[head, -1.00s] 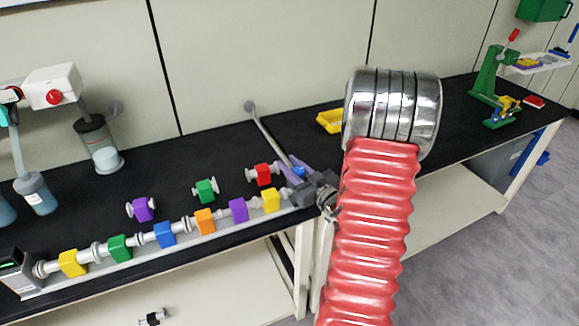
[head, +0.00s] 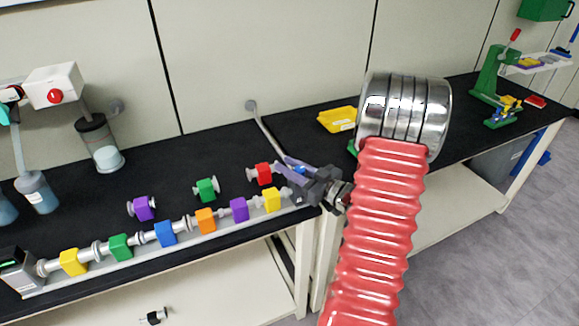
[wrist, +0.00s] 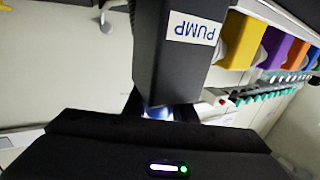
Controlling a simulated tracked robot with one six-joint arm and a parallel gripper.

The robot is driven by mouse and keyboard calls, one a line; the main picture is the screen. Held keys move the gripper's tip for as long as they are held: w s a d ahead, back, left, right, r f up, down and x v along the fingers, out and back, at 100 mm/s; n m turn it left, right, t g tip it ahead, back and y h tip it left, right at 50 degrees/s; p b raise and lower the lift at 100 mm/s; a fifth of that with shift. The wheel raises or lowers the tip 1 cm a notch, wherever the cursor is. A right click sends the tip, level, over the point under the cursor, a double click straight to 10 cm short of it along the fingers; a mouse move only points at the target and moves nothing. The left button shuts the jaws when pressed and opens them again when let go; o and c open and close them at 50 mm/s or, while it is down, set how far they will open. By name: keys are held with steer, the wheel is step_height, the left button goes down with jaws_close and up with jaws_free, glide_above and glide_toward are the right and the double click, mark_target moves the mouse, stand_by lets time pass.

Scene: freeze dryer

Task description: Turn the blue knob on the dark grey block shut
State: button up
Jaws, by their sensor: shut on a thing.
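The dark grey block (wrist: 180,75) carries a white PUMP label in the wrist view, at the end of the row of coloured valves. A small part of the blue knob (wrist: 158,113) shows below the block, just above my gripper's dark body. My gripper (head: 291,167) is at the right end of the row in the head view, its purplish fingers closed around the knob. The fingers hide most of the knob, so its exact angle cannot be told. The block is largely hidden behind my gripper in the head view.
A row of coloured valves, with a yellow one (head: 272,200) nearest, runs left along the rail. A red valve (head: 263,174) stands just behind. A metal pipe (head: 264,127) leans behind my gripper. A yellow tray (head: 338,119) lies farther back on the black bench.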

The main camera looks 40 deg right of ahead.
steer(key=shift+s+a+n+g+y, duration=0.4)
steer(key=shift+a+n+g+y, duration=0.1)
steer(key=shift+n+g+y, duration=1.7)
steer(key=shift+s+a+n+g+y, duration=0.45)
steer(key=shift+n+g+y, duration=1.3)
steer(key=shift+y, duration=0.8)
steer(key=shift+s+a+n+g+y, duration=0.35)
steer(key=shift+a+n+g+y, duration=0.2)
steer(key=shift+n+g+y, duration=1.5)
steer(key=shift+y, duration=0.3)
steer(key=o, duration=1)
steer(key=shift+o, duration=0.2)
